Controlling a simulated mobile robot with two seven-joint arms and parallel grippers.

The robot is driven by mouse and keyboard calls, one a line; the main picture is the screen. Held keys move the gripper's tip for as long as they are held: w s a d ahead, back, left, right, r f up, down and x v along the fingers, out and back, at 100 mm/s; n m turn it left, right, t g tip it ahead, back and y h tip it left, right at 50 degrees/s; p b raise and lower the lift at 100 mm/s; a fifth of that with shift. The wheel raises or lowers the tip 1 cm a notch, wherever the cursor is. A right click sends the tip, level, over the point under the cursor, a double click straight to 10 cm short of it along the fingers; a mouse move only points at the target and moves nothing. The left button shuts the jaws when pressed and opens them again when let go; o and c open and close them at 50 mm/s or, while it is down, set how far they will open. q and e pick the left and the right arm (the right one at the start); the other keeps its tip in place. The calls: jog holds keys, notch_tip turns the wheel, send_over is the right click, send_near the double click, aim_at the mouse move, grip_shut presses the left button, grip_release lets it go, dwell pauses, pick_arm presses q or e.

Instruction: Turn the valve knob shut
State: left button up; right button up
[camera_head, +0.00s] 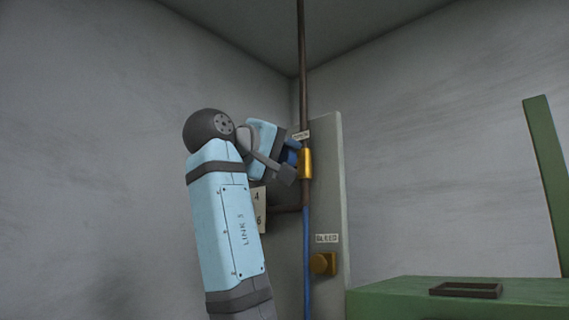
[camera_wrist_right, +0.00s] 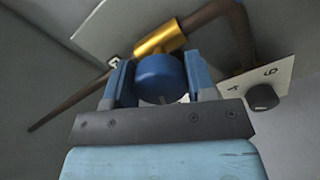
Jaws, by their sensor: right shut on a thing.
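The round blue valve knob (camera_wrist_right: 160,78) sits on a brass valve body (camera_wrist_right: 160,38), which also shows on the vertical pipe in the head view (camera_head: 305,164). My right gripper (camera_head: 291,157) reaches the valve from the left. In the right wrist view its two blue fingers stand on either side of the knob, and it is shut on it. In the head view the gripper and wrist hide most of the knob. I cannot tell how far the knob is turned. My left gripper is in neither view.
A grey panel (camera_head: 330,190) stands behind the pipe, with a brass fitting (camera_head: 322,264) under a small label (camera_head: 326,238). A plate numbered 4 and 6 (camera_head: 259,208) is partly behind my arm. A green cabinet (camera_head: 450,300) fills the lower right.

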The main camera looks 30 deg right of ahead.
jog(key=n+b, duration=0.1)
jog(key=n, duration=0.3)
jog(key=shift+n, duration=0.4)
dwell(0.4)
jog(key=o, duration=0.9)
jog(key=b+v, duration=0.3)
jog(key=v, duration=1.1)
